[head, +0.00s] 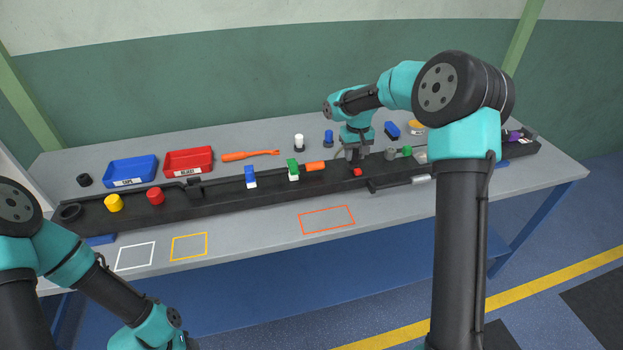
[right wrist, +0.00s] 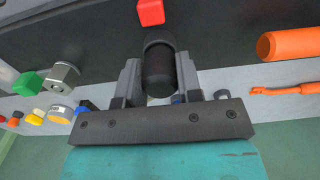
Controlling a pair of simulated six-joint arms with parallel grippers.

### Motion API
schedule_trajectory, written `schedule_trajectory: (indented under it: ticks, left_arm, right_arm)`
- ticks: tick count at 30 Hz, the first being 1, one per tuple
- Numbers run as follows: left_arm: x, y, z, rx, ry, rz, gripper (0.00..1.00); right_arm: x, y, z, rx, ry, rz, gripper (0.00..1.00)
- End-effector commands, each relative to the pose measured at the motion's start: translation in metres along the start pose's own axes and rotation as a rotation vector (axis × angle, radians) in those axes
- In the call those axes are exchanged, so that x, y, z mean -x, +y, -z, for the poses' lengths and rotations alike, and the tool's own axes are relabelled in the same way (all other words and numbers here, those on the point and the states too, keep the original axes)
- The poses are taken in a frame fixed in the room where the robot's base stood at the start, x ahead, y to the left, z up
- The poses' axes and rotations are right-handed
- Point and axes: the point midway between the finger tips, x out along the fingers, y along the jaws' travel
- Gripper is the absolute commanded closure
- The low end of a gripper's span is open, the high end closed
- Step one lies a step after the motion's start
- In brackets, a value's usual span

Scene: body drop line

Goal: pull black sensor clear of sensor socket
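The black sensor (right wrist: 159,68) is a short dark cylinder between the two fingers of my right gripper (right wrist: 159,78) in the right wrist view. The fingers lie against both its sides, so the gripper looks shut on it. The dark sensor socket (right wrist: 158,38) shows as a rim at the sensor's far end; I cannot tell whether they are apart. In the head view my right gripper (head: 353,154) points down at the black rail, and the sensor is hidden there. My left gripper (head: 187,343) is cut off at the bottom edge, its fingers unclear.
A red block (head: 357,172) sits on the rail (head: 220,196) just in front of the right gripper. Blue (head: 130,171) and red (head: 188,162) bins are at the back left. The front table strip is mostly clear.

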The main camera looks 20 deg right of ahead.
Motion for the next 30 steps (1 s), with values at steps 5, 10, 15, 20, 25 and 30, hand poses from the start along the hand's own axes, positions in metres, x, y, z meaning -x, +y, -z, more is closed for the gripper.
schedule_trajectory:
  ticks: [5, 10, 15, 20, 25, 30]
  left_arm:
    - [0.0, 0.0, 0.0, 0.0, 0.0, 0.0, 0.57]
    - [0.0, 0.0, 0.0, 0.0, 0.0, 0.0, 0.57]
    - [0.0, 0.0, 0.0, 0.0, 0.0, 0.0, 0.57]
    - [0.0, 0.0, 0.0, 0.0, 0.0, 0.0, 0.57]
    - [0.0, 0.0, 0.0, 0.0, 0.0, 0.0, 0.57]
    - [0.0, 0.0, 0.0, 0.0, 0.0, 0.0, 0.57]
  right_arm:
    - [0.0003, 0.0, 0.0001, 0.0, 0.001, 0.0, 0.86]
    - [0.0003, 0.0, 0.0001, 0.0, 0.001, 0.0, 1.0]
    - [0.0006, 0.0, 0.0002, 0.0, 0.001, 0.0, 1.0]
    - [0.0023, 0.0, 0.0002, 0.0, 0.001, 0.0, 1.0]
    - [0.0042, 0.0, 0.0002, 0.0, 0.001, 0.0, 1.0]
    - [0.006, 0.0, 0.0003, 0.0, 0.001, 0.0, 1.0]
